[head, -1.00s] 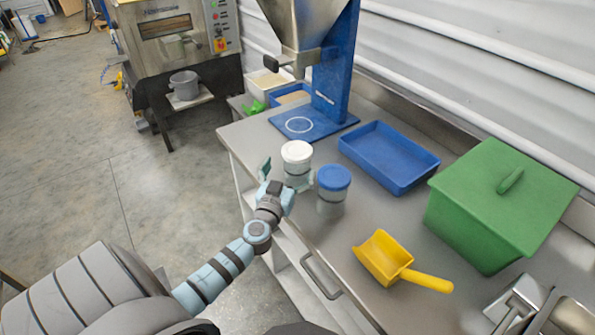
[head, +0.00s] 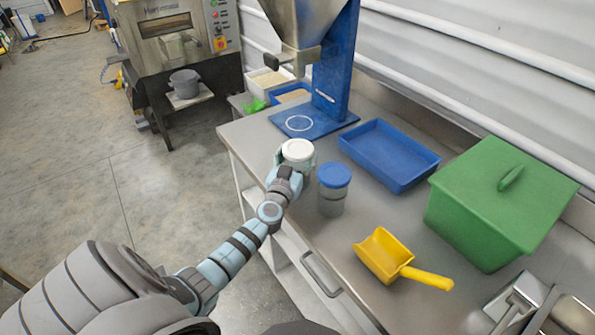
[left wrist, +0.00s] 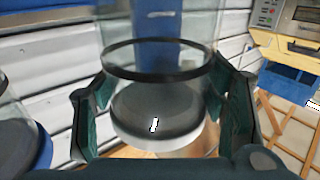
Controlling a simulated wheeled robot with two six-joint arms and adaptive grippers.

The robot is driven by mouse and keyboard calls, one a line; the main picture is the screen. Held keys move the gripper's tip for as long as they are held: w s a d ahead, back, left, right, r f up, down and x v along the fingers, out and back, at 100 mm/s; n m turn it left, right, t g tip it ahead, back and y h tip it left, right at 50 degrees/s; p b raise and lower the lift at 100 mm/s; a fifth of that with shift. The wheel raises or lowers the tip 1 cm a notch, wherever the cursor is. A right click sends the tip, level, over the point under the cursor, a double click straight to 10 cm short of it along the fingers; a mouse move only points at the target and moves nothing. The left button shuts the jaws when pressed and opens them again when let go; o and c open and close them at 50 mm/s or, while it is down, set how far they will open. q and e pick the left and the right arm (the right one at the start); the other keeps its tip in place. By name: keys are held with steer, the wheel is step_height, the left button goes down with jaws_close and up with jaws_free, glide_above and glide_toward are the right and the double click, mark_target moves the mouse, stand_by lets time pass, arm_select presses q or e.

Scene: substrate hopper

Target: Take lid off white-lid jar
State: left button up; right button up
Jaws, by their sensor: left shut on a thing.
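The white-lid jar (head: 297,150) stands on the steel bench near its left edge, its round white lid facing up. My left gripper (head: 296,158) is shut on this jar near its top, with one finger on each side. In the left wrist view the gripper (left wrist: 160,112) has dark green finger pads on either side of the clear jar (left wrist: 155,62), which has a black ring and a pale-rimmed disc. I cannot tell whether the pads press on the lid or on the glass just by it. The lid appears seated. My right gripper is out of view.
A blue-lid jar (head: 333,188) stands close on the right of the held jar. A blue tray (head: 389,156), yellow scoop (head: 385,258) and green lidded bin (head: 500,200) lie farther right. The hopper's blue base (head: 312,124) is behind. Bare bench lies between the tray and scoop.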

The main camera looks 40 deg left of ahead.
arm_select(q)
steer(key=shift+c, duration=0.3)
step_height(320, 180, up, 13)
steer(key=p, duration=0.9)
steer(key=shift+r, duration=0.2)
step_height(320, 180, up, 7)
steer(key=p, duration=0.2)
steer(key=shift+f+p, duration=0.2)
steer(key=shift+p, duration=0.15)
steer(key=o, duration=0.9)
steer(key=c, duration=1)
